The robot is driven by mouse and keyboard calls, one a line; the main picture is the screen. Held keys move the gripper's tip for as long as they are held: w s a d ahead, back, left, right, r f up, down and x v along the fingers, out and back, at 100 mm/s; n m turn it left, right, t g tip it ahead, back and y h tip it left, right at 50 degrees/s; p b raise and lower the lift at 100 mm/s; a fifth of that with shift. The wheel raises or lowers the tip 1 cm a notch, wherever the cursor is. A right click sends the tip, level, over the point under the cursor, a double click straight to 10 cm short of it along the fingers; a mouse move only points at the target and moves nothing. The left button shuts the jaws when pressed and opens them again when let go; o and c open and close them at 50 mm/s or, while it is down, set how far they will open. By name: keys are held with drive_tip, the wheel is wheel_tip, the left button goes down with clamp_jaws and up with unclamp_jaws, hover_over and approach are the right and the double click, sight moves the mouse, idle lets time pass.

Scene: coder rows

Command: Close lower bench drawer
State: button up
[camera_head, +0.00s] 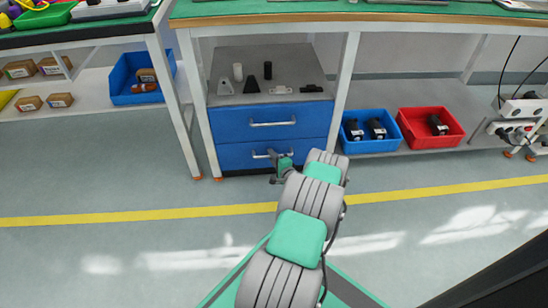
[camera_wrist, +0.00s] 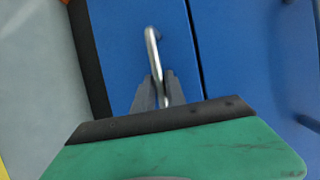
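The lower bench drawer (camera_head: 235,156) is the lower blue front of the unit under the middle bench. Its front looks flush, or nearly so, with the upper drawer (camera_head: 232,122); a small gap cannot be ruled out. In the wrist view, the lower drawer front (camera_wrist: 115,55) carries a silver bar handle (camera_wrist: 152,45). My gripper (camera_head: 275,156) is at this handle, and my arm hides part of the drawer's right side. In the wrist view, the fingers of my gripper (camera_wrist: 160,92) lie on both sides of the bar, close against it.
Bench legs (camera_head: 346,70) stand on both sides of the drawer unit. A blue bin (camera_head: 357,147) and a red bin (camera_head: 416,136) sit on the low shelf to the right. The floor (camera_head: 120,180) before the bench is clear, crossed by a yellow line.

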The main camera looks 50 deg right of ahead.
drive_tip(key=shift+r, duration=0.2)
drive_tip(key=shift+s+a+r+p, duration=0.1)
drive_tip(key=shift+s+r+p, duration=0.05)
drive_tip(key=shift+s+p, duration=0.15)
drive_tip(key=f+p+v, duration=0.1)
drive_tip(key=p+v, duration=0.1)
drive_tip(key=v, duration=0.5)
drive_tip(key=shift+r, duration=0.2)
drive_tip(key=shift+s+a+p, duration=0.1)
drive_tip(key=shift+p, duration=0.2)
